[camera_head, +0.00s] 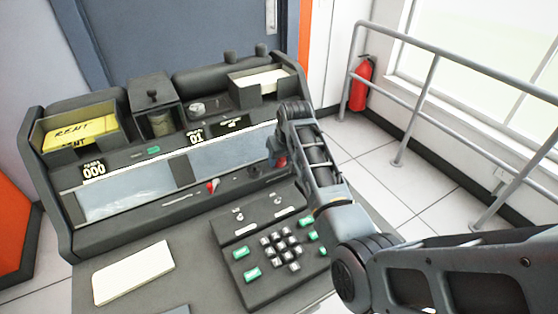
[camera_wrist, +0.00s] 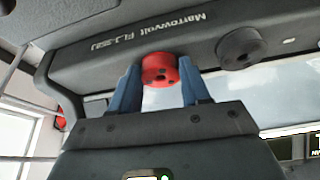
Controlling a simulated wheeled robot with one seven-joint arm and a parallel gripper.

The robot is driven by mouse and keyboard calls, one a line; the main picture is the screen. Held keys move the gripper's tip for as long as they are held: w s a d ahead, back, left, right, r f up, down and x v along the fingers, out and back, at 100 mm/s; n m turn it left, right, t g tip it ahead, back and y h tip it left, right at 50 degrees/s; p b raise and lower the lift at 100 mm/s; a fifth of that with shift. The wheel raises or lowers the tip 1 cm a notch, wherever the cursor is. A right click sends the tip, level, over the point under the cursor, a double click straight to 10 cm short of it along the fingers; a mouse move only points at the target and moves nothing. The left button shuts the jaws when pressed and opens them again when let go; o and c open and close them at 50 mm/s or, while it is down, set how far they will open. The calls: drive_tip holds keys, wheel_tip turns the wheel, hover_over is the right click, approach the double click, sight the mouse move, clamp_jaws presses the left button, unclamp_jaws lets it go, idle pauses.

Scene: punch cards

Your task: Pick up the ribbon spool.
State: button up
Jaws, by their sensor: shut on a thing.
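A red round spool (camera_wrist: 160,69), which I take to be the ribbon spool, sits between the two blue fingers of my gripper (camera_wrist: 160,88) in the wrist view. The fingers are shut on its sides. Its far side is hidden against the dark machine body, and I cannot tell whether it still touches the panel. In the head view my gripper (camera_head: 275,152) is at the right of the machine's glass panels, mostly hidden by my arm; a bit of the red spool (camera_head: 282,161) shows there.
A dark round knob or spool (camera_wrist: 240,47) is beside the red one. The dark machine (camera_head: 130,214) has a keypad (camera_head: 281,250), a yellow-card tray (camera_head: 80,132) and a right-hand tray (camera_head: 262,84). A white card stack (camera_head: 133,271) lies front left. A railing (camera_head: 420,95) stands right.

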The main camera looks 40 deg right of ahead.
sight(281, 160)
drive_tip(key=shift+r, duration=0.1)
drive_tip(key=shift+c, duration=0.3)
wheel_tip(281, 160, up, 4)
drive_tip(key=shift+r, duration=0.1)
drive_tip(key=s+d+r+p, duration=0.2)
drive_tip(key=s+d+r, duration=0.5)
drive_tip(key=d+r, duration=0.2)
drive_tip(key=shift+d+r+p, duration=0.2)
drive_tip(key=shift+r+p, duration=0.1)
drive_tip(key=shift+r, duration=0.05)
idle(0.5)
